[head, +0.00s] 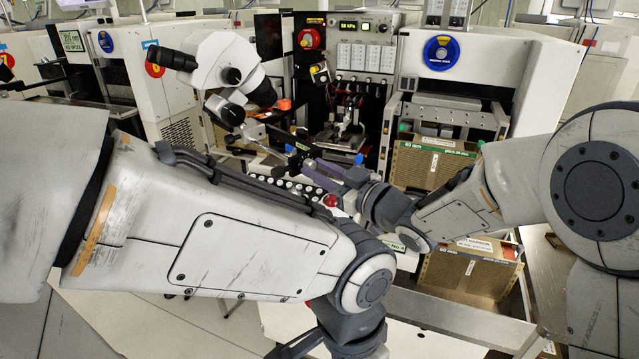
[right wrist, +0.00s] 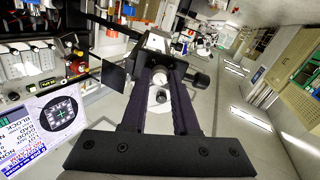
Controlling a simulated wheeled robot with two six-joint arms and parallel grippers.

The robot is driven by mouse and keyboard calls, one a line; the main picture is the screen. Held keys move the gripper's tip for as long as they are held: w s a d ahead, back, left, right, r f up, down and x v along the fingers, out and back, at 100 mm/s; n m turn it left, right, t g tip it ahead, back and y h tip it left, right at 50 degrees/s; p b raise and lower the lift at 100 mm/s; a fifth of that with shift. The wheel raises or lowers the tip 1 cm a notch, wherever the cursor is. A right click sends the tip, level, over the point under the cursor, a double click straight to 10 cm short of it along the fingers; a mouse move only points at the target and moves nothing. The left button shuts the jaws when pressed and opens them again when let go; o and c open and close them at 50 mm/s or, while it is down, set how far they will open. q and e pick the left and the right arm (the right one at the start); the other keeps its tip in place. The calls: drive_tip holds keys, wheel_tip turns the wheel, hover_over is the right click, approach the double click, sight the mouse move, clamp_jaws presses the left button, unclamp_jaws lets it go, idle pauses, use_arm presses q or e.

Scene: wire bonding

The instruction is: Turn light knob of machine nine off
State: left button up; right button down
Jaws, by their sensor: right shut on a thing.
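My right gripper (head: 303,163) reaches in from the right, across the front of the bonding machine (head: 347,90). In the right wrist view its two dark fingers (right wrist: 160,74) are closed around a small light-coloured knob (right wrist: 159,77). Beyond the fingertips is a dark box-like part with a pale face (right wrist: 156,43), seemingly the unit that bears the knob. In the head view the fingers and dark parts hide the knob. The knob's setting cannot be read. My left arm crosses the foreground; its dark wrist end (head: 345,335) points down at the bottom edge, where the fingers are unclear.
A white microscope (head: 222,62) stands at the left of the machine. A row of buttons and a red button (head: 331,200) lie just below the right gripper. Slotted brass-coloured magazines (head: 425,168) stand at the right. A monitor (right wrist: 52,115) shows in the right wrist view.

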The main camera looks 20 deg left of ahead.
drive_tip(key=n+b, duration=1.2)
drive_tip(key=shift+f, duration=0.15)
drive_tip(key=shift+w+n+b, duration=0.1)
drive_tip(key=shift+n+b, duration=1.05)
drive_tip(key=shift+n, duration=0.05)
drive_tip(key=shift+r+n+b, duration=0.2)
drive_tip(key=shift+n+b, duration=1)
drive_tip(key=shift+n, duration=0.5)
drive_tip(key=c, duration=0.7)
unclamp_jaws()
drive_tip(key=v, duration=1)
drive_tip(key=shift+d, duration=0.25)
